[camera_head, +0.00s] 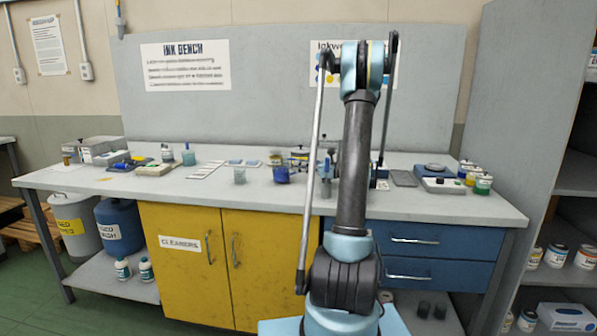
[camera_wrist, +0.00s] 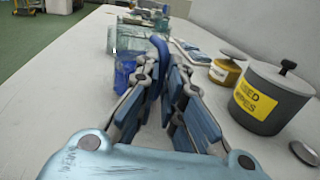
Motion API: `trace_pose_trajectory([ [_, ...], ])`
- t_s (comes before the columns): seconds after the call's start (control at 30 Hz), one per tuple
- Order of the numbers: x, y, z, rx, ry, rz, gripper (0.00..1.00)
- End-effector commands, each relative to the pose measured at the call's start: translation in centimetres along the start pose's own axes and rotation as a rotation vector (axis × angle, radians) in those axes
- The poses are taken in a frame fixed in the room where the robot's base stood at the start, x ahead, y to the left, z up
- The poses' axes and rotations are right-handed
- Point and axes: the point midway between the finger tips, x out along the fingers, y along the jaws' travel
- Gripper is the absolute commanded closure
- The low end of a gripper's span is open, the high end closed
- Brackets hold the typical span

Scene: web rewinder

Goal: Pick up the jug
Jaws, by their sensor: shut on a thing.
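A translucent blue jug (camera_wrist: 125,72) shows in the wrist view just beyond my left finger. Its opaque blue handle arches up between the fingers of my gripper (camera_wrist: 160,88). My gripper is shut on the handle, and the fingers hide its lower part. In the head view the blue jug (camera_head: 281,174) is upright at the middle of the bench. My arm covers most of the gripper there. I cannot tell whether the jug's base touches the bench.
The bench (camera_head: 215,194) has bare room at its front. A clear container (camera_head: 240,175) stands left of the jug. In the wrist view, a grey pot (camera_wrist: 275,98) labelled for used wipes and a yellow jar (camera_wrist: 225,74) stand close on the right.

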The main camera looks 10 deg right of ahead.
Motion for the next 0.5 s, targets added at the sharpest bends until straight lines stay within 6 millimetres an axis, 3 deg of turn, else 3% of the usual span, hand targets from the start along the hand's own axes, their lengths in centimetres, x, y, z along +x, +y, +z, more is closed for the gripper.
trace_pose_trajectory([
  [0.5,0.0,0.1,4.3,0.000,0.000,0.000,1.00],
])
